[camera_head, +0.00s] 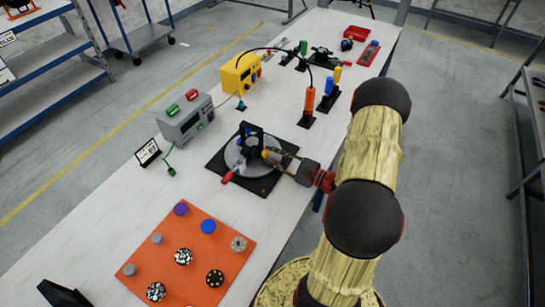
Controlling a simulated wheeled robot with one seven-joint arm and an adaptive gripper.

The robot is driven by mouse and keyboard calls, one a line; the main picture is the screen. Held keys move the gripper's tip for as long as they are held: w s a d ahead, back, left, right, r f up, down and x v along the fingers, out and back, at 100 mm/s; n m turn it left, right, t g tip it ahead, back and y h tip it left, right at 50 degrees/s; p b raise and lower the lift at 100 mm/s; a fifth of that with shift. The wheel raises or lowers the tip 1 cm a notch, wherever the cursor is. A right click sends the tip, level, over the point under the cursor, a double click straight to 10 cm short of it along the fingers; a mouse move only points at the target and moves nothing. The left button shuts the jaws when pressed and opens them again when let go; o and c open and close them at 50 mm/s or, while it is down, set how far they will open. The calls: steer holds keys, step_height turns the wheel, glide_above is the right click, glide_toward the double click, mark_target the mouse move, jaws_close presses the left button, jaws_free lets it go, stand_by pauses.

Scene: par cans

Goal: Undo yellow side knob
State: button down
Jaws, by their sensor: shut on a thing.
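The par can stand-in (240,166) is a grey round fixture with black upright parts on a black square base (214,164), in the middle of the white bench. The yellow side knob (265,153) is on its right side, at the tip of my gripper (270,155). My gripper reaches in from the right and is shut on the yellow knob; the fingers partly hide it. A red knob (227,177) sticks out at the fixture's front left. A small blue part (240,143) shows near its back.
An orange mat (222,222) with several knobs and discs lies at the near end of the bench (112,206). A grey box (185,119) and a yellow box (240,73) stand behind the fixture. An orange-handled tool (309,103) stands upright to the right.

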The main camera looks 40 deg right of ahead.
steer(key=c, duration=1.5)
jaws_free()
steer(key=shift+c, duration=0.2)
